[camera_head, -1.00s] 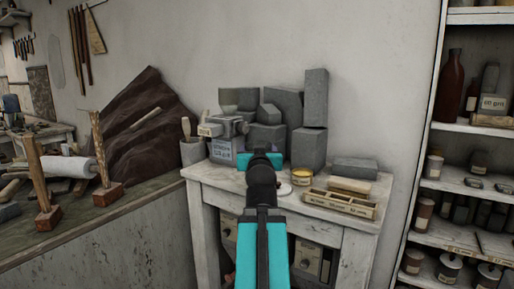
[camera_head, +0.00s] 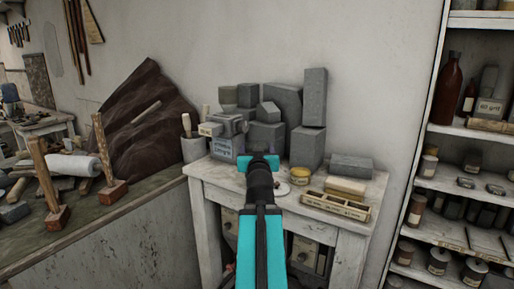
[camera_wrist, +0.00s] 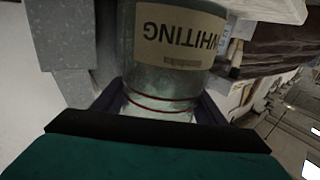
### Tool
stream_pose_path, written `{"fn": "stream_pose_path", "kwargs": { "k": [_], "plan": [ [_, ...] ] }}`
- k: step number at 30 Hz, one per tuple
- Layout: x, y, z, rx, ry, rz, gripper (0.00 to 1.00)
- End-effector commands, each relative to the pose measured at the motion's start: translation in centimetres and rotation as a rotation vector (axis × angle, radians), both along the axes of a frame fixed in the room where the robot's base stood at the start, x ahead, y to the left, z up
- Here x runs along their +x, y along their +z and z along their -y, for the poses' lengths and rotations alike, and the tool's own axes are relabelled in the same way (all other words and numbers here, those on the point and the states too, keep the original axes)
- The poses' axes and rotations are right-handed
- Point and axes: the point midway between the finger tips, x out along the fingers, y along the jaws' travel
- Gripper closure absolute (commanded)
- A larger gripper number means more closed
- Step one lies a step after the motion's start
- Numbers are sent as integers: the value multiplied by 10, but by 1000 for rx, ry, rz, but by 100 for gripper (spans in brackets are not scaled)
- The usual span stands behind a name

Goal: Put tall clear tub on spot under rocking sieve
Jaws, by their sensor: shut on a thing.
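My gripper (camera_head: 260,164) shows from behind in the head view, in front of the small white workbench (camera_head: 215,177). In the wrist view its dark jaws (camera_wrist: 160,112) are shut around a clear greenish tub (camera_wrist: 165,84). The tub has a tan WHITING label that reads upside down, and thin red lines circle it near the jaws. My arm hides the tub in the head view. I cannot make out a rocking sieve or a marked spot for certain in either view.
Grey blocks (camera_head: 306,146), a grey device on a blue-grey box (camera_head: 227,147), a small yellow-topped tin (camera_head: 300,175) and a divided wooden tray (camera_head: 335,205) crowd the workbench. Shelves (camera_head: 440,180) stand right. Mallets (camera_head: 52,215) stand on the left bench.

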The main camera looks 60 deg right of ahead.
Motion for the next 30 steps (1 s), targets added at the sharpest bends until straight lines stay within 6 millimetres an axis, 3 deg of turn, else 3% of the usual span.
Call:
{"fn": "stream_pose_path", "kwargs": {
  "k": [17, 30],
  "plan": [
    [7, 3, 10, 3, -3, -2, 62],
    [31, -4, 44, 1, -2, -1, 62]
  ]
}}
